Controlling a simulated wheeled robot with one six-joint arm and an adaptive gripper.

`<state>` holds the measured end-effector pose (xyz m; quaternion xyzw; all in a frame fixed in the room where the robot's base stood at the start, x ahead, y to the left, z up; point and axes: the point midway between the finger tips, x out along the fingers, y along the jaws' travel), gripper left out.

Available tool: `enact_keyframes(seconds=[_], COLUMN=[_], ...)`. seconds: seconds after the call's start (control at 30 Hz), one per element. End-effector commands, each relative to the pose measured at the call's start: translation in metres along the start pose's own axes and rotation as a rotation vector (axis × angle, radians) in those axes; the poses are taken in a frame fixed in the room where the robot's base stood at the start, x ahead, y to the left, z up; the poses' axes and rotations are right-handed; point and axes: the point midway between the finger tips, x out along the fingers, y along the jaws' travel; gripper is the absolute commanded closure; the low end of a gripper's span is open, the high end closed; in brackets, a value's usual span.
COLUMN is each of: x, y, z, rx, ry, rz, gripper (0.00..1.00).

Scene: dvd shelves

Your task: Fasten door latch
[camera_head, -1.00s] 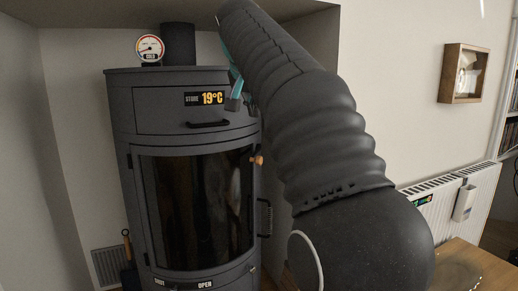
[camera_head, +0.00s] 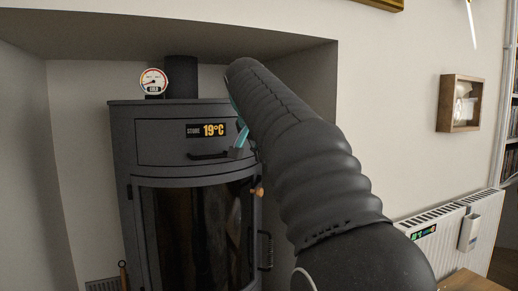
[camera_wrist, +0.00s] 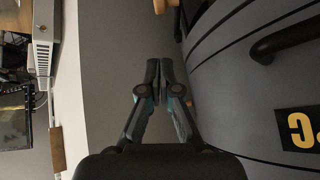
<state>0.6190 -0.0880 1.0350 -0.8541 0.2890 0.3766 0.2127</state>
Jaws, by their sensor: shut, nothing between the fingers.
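The dark grey stove (camera_head: 150,115) stands in the alcove with its curved glass door (camera_head: 195,235) apparently closed. A small wooden-tipped latch handle (camera_head: 258,193) sticks out at the door's upper right edge. A wooden knob, probably the same handle, shows at the top edge of the wrist view (camera_wrist: 160,5). My gripper (camera_head: 238,153) is in front of the stove's upper right side, just above the handle and apart from it. In the wrist view my gripper (camera_wrist: 160,65) has its fingers together and empty. My arm hides part of the stove's right side.
The drawer handle (camera_head: 208,155) and temperature display (camera_head: 206,130) are close left of my gripper. A round gauge (camera_head: 153,82) and the flue pipe (camera_head: 181,76) stand on top. A radiator (camera_head: 435,238) is on the right wall.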

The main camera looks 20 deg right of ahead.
Motion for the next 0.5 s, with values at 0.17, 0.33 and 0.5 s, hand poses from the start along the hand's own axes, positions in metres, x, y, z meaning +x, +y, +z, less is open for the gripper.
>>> enact_keyframes(seconds=[0.17,0.33,0.5], x=[0.036,0.061,0.073], y=[0.000,0.001,-0.001], z=[0.001,0.011,0.024], rx=[0.000,-0.001,-0.002], ry=[-0.002,-0.002,-0.001], rz=[0.003,0.001,0.000], gripper=[1.00,1.00,1.00])
